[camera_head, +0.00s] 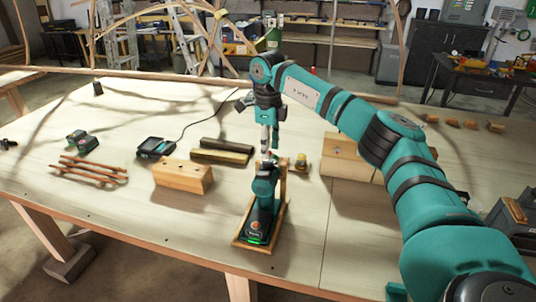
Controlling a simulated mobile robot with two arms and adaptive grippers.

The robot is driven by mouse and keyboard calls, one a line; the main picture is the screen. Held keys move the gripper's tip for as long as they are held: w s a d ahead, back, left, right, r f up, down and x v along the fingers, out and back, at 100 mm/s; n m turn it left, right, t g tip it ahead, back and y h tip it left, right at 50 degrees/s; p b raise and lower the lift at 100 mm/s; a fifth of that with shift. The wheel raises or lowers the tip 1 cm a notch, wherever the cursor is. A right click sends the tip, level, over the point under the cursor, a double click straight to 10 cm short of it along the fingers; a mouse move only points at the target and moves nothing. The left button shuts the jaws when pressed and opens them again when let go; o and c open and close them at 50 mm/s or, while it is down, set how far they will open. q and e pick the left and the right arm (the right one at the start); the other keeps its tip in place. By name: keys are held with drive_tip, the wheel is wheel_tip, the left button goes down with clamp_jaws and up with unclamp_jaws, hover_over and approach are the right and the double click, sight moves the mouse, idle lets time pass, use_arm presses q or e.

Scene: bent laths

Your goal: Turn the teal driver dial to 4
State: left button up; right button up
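The teal driver (264,184) stands upright in a light wooden stand (284,196) near the front middle of the workbench. Its black-and-teal base shows a green light, and its head is at the top. The dial with its numbers is too small or hidden to read. My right gripper (266,154) comes down from above and is right over the driver's head. Whether it touches the head, and whether its fingers are open or shut, I cannot tell. My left gripper is not in view.
A wooden block with holes (183,178) stands left of the driver, with dark bars (222,151) behind it. The front-left bench is clear.

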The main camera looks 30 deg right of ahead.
sight(268, 161)
drive_tip(key=shift+f+p, duration=0.3)
drive_tip(key=shift+f, duration=1.7)
clamp_jaws()
